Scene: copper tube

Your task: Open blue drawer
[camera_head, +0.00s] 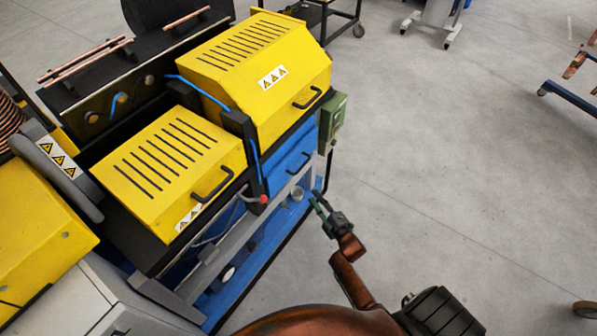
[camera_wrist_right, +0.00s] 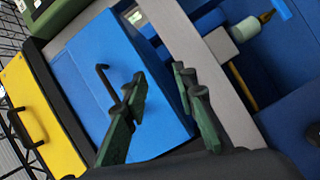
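The blue drawer (camera_head: 288,172) is in the front of the machine, below the larger yellow hood. It looks shut in the head view. In the right wrist view its blue front (camera_wrist_right: 82,65) carries a black bar handle (camera_wrist_right: 104,80). My right gripper (camera_head: 318,200) is in front of the machine, just right of the drawer. In the right wrist view its green fingers (camera_wrist_right: 160,86) are spread with nothing between them. The handle shows left of the fingers, and the left finger partly covers it. My left gripper is not in view.
Two yellow hoods (camera_head: 172,165) with black handles sit on the machine. A green box (camera_head: 332,117) is fixed at its right end. A grey frame bar (camera_wrist_right: 200,60) runs beside the drawer. The floor (camera_head: 450,190) to the right is clear.

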